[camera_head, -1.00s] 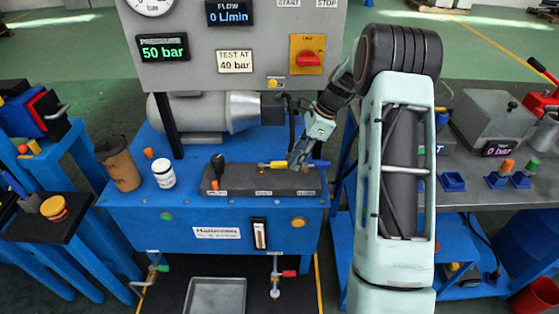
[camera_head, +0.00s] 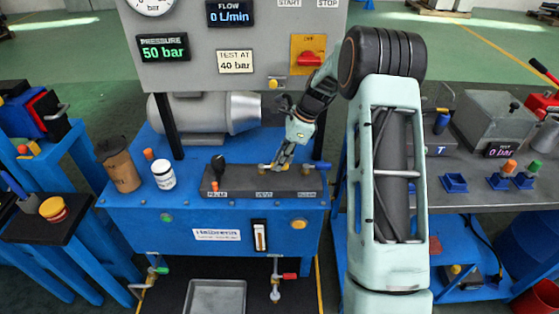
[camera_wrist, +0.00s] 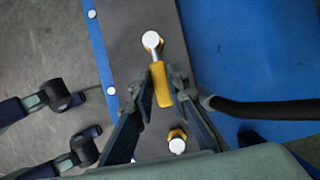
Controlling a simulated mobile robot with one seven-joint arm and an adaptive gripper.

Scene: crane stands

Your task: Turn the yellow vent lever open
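The yellow vent lever (camera_wrist: 161,86) lies between my gripper's (camera_wrist: 162,82) two fingers in the wrist view. Its white-capped pivot (camera_wrist: 151,41) is just beyond the fingertips, and its handle points back toward my palm. The fingers are on either side of the handle and very close to it; I cannot tell if they press on it. In the head view my gripper (camera_head: 281,163) points down at the dark valve block (camera_head: 240,181), over its middle. Only a small yellow part of the lever (camera_head: 266,167) shows there, left of the fingers.
A black-knobbed lever (camera_head: 218,168) stands left on the block and a blue handle (camera_head: 321,166) lies at its right end. A white jar (camera_head: 163,174) and brown cup (camera_head: 122,171) stand further left. The grey panel (camera_head: 285,62) rises behind.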

